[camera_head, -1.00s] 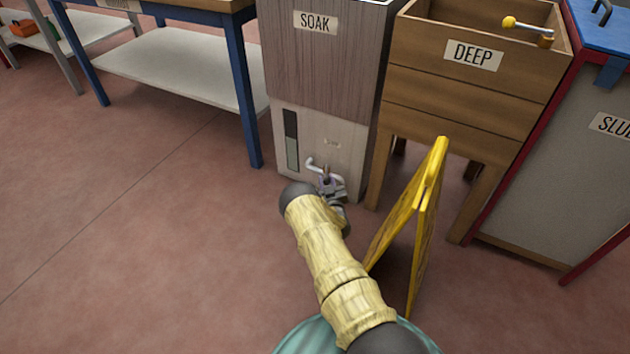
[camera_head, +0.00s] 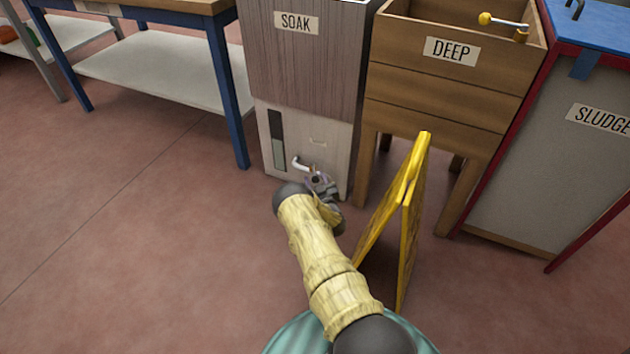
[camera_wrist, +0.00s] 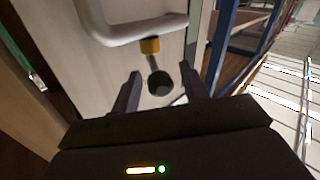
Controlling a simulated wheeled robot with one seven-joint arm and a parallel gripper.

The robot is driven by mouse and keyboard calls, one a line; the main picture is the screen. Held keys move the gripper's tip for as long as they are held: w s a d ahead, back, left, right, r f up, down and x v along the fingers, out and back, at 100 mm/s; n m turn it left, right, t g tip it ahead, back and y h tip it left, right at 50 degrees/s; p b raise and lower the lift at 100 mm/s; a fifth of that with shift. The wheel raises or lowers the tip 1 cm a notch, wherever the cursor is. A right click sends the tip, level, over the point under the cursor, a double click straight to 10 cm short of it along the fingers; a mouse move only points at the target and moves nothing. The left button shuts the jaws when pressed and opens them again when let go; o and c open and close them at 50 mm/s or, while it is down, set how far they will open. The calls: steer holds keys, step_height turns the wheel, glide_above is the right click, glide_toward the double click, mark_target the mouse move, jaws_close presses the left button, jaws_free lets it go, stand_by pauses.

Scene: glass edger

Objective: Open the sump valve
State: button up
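The SOAK tank (camera_head: 310,65) stands on a pale lower cabinet (camera_head: 327,137) with a dark vertical gauge window. A pale bent pipe or handle (camera_head: 301,163) juts from the cabinet's front near its base. My gripper (camera_head: 319,182) is low in front of the cabinet. In the wrist view my gripper (camera_wrist: 159,70) is open, with the stem and knob between its fingers, seemingly touching neither.
A yellow folding floor sign (camera_head: 408,205) stands close to the right of my arm. The wooden DEEP tank (camera_head: 450,85) and the SLUDGE bin (camera_head: 545,165) are to the right. A blue-legged bench (camera_head: 232,90) is at left. The floor at left is clear.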

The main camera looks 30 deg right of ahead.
steer(key=s+p, duration=0.1)
steer(key=s, duration=0.1)
steer(key=s+p, duration=0.2)
steer(key=s+a+p, duration=0.1)
steer(key=s, duration=0.1)
steer(key=shift+s+r, duration=0.15)
steer(key=shift+s, duration=0.25)
steer(key=shift+s+a, duration=0.15)
steer(key=shift+s, duration=0.2)
stand_by(0.7)
